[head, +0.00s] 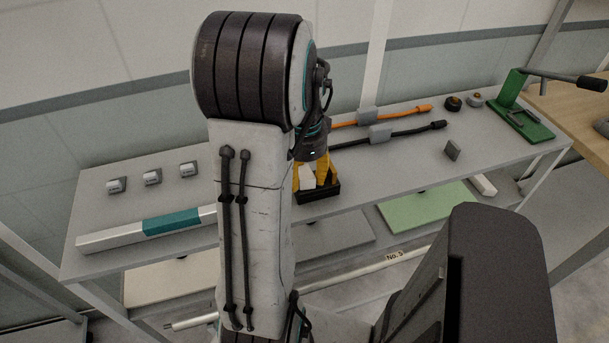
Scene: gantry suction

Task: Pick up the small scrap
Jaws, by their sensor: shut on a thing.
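My gripper (318,178) has yellow fingers and points down over the middle of the grey table. It is shut on a small pale piece (307,177), seen between the fingers, which looks like the small scrap. The fingers and my arm hide part of it.
A lower shelf holds a green panel (430,212).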

